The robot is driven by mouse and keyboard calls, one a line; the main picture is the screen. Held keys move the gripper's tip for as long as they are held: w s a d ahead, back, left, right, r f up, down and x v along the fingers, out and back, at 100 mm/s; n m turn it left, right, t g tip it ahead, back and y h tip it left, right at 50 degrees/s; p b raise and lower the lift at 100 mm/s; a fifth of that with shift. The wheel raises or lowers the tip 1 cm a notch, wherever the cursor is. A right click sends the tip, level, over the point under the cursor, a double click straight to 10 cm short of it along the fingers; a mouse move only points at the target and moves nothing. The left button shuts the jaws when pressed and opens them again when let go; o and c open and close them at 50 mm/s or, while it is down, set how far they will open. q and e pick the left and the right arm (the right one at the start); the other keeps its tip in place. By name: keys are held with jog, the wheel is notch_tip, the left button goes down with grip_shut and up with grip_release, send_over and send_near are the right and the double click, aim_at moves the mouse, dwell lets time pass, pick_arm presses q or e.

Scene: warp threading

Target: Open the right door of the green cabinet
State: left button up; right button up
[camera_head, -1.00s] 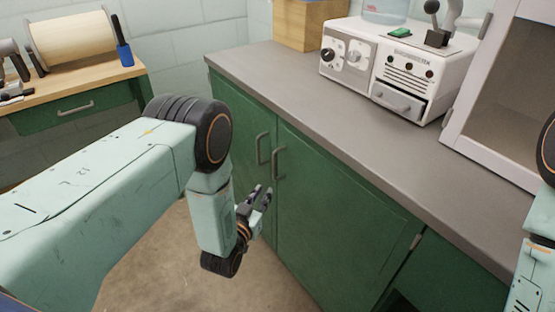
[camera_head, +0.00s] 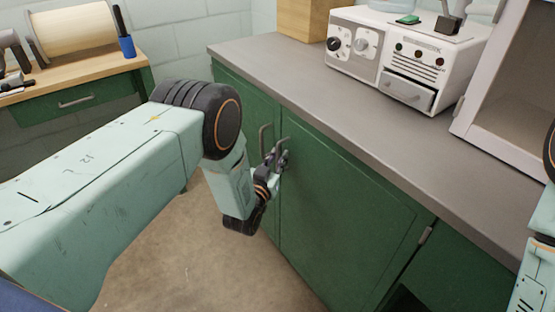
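The green cabinet's right door (camera_head: 345,205) is closed, flush with the front. Its grey bar handle (camera_head: 283,145) is near the door's upper left edge and partly hidden by my gripper. The left door (camera_head: 238,98) is closed too, with its own handle (camera_head: 263,138) just to the left. My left gripper (camera_head: 279,158) is at the right door's handle, its fingertips overlapping it in the picture. The fingers are small and dark, and I cannot tell whether they are shut on the handle. My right gripper is out of view; only part of that arm shows at the right edge.
The grey countertop (camera_head: 345,115) runs above the doors, holding a white machine (camera_head: 405,55) and a white-framed case (camera_head: 505,85). A wooden desk (camera_head: 90,72) with a drawer stands at the back left. Open floor (camera_head: 190,250) lies in front of the cabinet.

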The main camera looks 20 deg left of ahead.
pick_arm(q)
jog(key=shift+w, duration=0.15)
grip_shut()
dwell(0.7)
